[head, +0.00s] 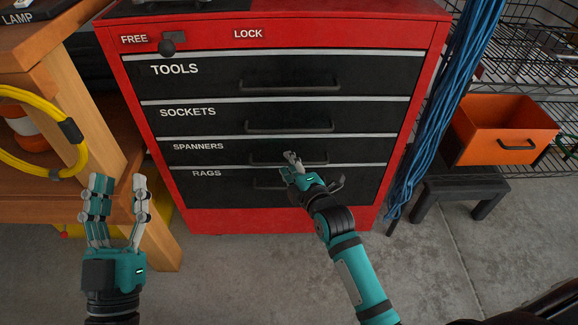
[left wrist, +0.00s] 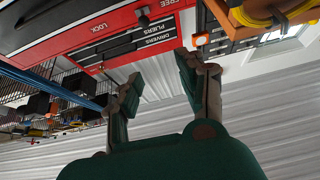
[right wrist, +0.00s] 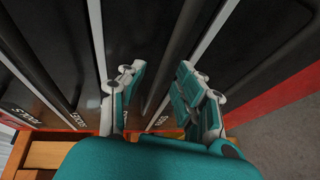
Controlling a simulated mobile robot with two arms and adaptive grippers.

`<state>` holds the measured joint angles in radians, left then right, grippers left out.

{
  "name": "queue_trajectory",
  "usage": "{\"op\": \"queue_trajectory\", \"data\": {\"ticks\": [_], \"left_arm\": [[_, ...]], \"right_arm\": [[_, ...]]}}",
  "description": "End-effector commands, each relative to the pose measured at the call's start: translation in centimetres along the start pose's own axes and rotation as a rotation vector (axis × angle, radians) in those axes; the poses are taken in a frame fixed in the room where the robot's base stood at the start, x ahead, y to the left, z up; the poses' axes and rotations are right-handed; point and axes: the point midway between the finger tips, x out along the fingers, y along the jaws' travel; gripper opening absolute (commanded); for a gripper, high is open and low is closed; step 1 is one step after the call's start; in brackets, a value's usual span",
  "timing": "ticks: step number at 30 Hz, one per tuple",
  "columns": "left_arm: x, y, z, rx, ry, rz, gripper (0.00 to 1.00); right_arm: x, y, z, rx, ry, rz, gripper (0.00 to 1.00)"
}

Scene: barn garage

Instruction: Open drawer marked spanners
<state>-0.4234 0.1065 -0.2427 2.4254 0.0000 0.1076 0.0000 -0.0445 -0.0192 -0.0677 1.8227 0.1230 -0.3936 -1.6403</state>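The red cabinet (head: 384,130) has black drawers labelled TOOLS, SOCKETS, SPANNERS and RAGS, all shut. The SPANNERS drawer (head: 225,160) is third down, with a dark bar handle (head: 264,161). My right gripper (head: 314,171) is at this drawer's front, by the handle, and partly covers it. In the right wrist view its fingers (right wrist: 160,68) are spread apart, with a dark bar showing between them; contact cannot be told. My left gripper (head: 120,182) is open and empty, left of the cabinet. A dark knob (head: 170,45) sits beside the word FREE on the cabinet's top strip.
A wooden bench (head: 85,110) with a coiled yellow hose (head: 20,165) stands at the left, close to my left gripper. Blue cables (head: 435,120) hang right of the cabinet. An orange bin (head: 490,125) rests on a black stool (head: 440,190). Concrete floor before the cabinet is clear.

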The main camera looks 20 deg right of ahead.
Motion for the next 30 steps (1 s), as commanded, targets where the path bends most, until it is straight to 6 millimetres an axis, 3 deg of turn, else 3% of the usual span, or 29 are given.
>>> {"op": "queue_trajectory", "data": {"ticks": [6,13,21,30], "left_arm": [[-0.06,0.15,-1.25,-0.003,0.074,0.003,0.4],[-0.05,0.16,-1.33,-0.003,0.076,0.003,0.4],[-0.06,0.15,-1.29,-0.003,0.075,0.003,0.4],[-0.07,0.14,-1.27,-0.003,0.074,0.003,0.4]], "right_arm": [[0.91,-0.01,-0.02,0.001,0.001,-0.001,0.33],[0.92,0.01,-0.02,0.001,0.001,-0.001,0.33],[0.9,0.02,-0.03,0.001,0.001,-0.001,0.0],[0.89,0.04,-0.02,0.001,0.001,0.0,0.0]]}}
